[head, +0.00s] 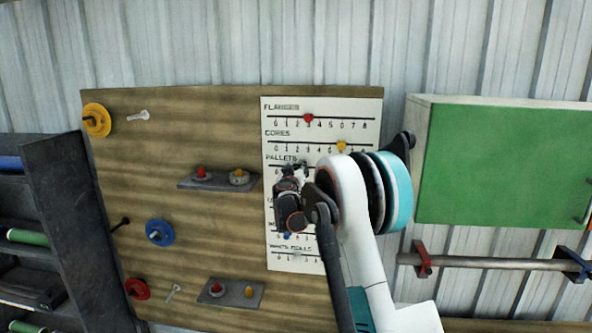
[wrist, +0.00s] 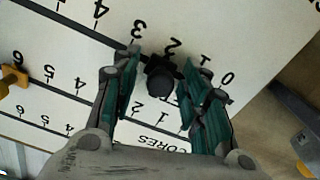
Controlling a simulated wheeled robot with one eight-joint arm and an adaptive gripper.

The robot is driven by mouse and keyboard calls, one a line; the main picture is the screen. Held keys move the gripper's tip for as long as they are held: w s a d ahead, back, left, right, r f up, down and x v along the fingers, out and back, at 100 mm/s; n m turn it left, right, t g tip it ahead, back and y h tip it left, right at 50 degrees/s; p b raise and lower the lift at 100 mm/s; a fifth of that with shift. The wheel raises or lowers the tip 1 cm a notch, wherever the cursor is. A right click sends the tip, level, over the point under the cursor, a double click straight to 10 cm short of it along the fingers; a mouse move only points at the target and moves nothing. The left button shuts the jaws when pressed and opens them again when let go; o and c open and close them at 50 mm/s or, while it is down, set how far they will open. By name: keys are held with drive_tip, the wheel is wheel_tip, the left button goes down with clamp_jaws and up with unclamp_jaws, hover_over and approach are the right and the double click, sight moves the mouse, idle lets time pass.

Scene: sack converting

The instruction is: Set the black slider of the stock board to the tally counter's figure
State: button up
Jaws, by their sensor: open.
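The stock board (head: 285,262) is a white panel with several numbered slider rows. The black slider (wrist: 160,82) shows in the wrist view near the 2 of the row beside CORES, apparently PALLETS. My gripper (wrist: 158,75) is open, with one finger on each side of the black knob. I cannot tell whether either finger touches it. In the head view my gripper (head: 291,170) is at the PALLETS row and hides much of it. I cannot make out a tally counter for certain, and no counter figure is readable.
A red slider (head: 308,118) stands near 3 on the top row; a yellow slider (head: 341,147) stands near 6 on CORES. Lower rows are partly behind my arm. Left are two small shelves (head: 219,187) (head: 231,303) with small round items. A green-doored cabinet (head: 505,165) hangs right.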

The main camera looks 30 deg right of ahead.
clamp_jaws()
drive_tip(key=s+d+b, duration=0.5)
drive_tip(key=s+d, duration=0.4)
drive_tip(key=d, duration=0.4)
drive_tip(key=shift+d, duration=0.15)
unclamp_jaws()
